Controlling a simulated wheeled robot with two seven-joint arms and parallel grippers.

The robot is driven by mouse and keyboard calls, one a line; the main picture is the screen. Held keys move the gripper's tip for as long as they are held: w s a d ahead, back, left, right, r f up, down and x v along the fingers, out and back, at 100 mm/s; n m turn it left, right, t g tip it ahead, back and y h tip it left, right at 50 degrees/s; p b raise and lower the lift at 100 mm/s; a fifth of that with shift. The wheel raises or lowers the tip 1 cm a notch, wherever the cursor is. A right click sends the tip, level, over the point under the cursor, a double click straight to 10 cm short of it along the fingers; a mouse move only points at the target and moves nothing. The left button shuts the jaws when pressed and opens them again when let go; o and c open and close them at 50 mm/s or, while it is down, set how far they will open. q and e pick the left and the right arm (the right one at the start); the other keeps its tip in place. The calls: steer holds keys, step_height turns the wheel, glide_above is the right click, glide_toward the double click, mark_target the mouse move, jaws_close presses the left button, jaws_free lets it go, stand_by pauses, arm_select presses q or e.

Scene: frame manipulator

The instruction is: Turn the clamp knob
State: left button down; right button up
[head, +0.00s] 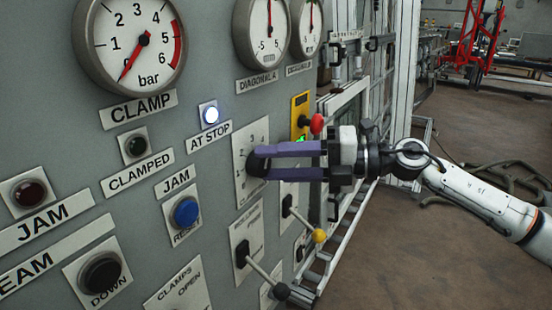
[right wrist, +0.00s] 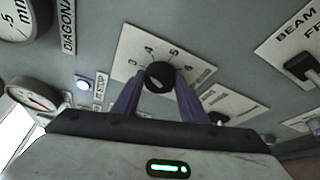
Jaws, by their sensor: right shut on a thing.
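The clamp knob is a small round black knob on a white plate (head: 242,147) with a numbered scale, on the grey panel. In the right wrist view the black knob (right wrist: 160,75) sits between the two purple fingertips. My right gripper (head: 258,160) comes in from the right and is shut on the knob, its fingers on either side. In the head view the fingers hide most of the knob. The round clamp gauge (head: 130,45) at upper left has its red needle near the low end of the scale. My left gripper is not in view.
The white AT STOP lamp (head: 211,115) is lit; the CLAMPED lamp (head: 136,146) looks dark. A red-knobbed lever (head: 316,124) is just above my gripper, and a yellow-knobbed lever (head: 319,236) is below it. Open floor (head: 400,250) lies to the right.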

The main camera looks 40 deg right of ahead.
steer(key=n, duration=0.1)
steer(key=n+h, duration=0.2)
steer(key=shift+a+r+n, duration=0.15)
steer(key=shift+r+n, duration=0.1)
steer(key=shift+n, duration=0.15)
stand_by(0.5)
steer(key=o, duration=1.1)
steer(key=shift+c, duration=0.2)
steer(key=shift+s, duration=0.15)
steer(key=b+v, duration=0.1)
steer(key=v, duration=0.9)
steer(key=shift+r, duration=0.25)
